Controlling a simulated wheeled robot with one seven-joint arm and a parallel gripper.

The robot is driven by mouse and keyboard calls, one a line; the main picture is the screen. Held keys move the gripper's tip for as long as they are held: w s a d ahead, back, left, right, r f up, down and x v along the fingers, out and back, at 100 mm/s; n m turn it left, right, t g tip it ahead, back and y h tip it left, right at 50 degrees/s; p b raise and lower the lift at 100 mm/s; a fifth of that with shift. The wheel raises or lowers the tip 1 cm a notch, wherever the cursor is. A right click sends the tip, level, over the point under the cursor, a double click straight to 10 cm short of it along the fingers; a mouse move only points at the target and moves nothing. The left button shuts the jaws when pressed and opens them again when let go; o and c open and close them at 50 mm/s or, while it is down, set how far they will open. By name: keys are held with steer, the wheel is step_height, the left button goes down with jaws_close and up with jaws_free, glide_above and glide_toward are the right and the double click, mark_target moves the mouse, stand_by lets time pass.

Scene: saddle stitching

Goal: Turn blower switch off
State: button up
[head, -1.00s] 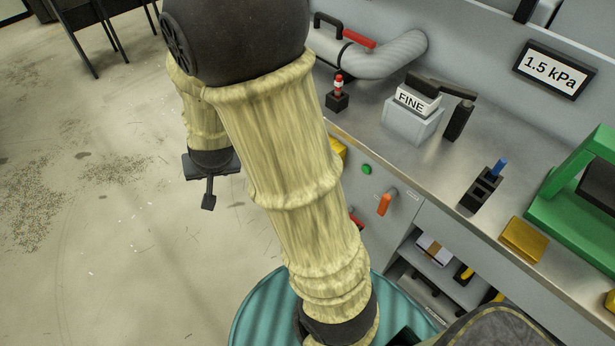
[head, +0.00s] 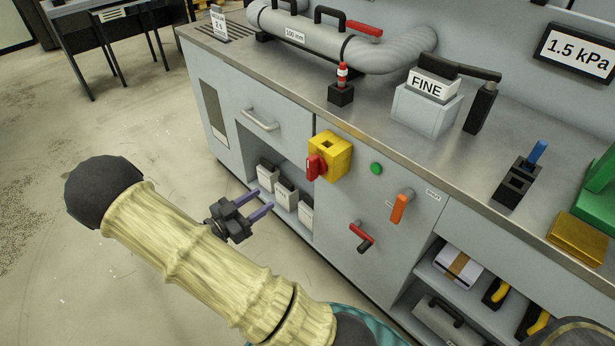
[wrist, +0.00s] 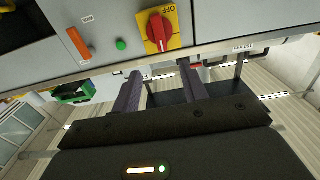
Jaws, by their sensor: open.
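A red rotary switch knob (head: 316,167) sits on a yellow box (head: 331,152) on the grey cabinet front. In the wrist view the red knob (wrist: 160,29) shows on its yellow plate (wrist: 175,40), with an upside-down OFF mark beside it. Its grip stands roughly upright in the head view; I cannot tell for sure which setting it is at. My gripper (head: 262,199) is open and empty, left of and below the knob, apart from it. In the wrist view my two dark fingers (wrist: 160,70) point toward the cabinet, with the knob beyond them.
Right of the knob are a green button (head: 376,168), an orange handle (head: 399,208) and a red-and-black lever (head: 361,237). An open shelf with white boxes (head: 285,193) lies behind my gripper. The steel worktop (head: 300,100) overhangs above.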

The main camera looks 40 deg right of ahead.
mark_target(308, 169)
steer(key=d, duration=0.5)
steer(key=w+d, duration=0.1)
steer(key=d, duration=0.5)
steer(key=d+b, duration=0.1)
steer(key=d, duration=0.5)
steer(key=shift+w+d, duration=0.2)
steer(key=shift+d, duration=0.05)
jaws_close()
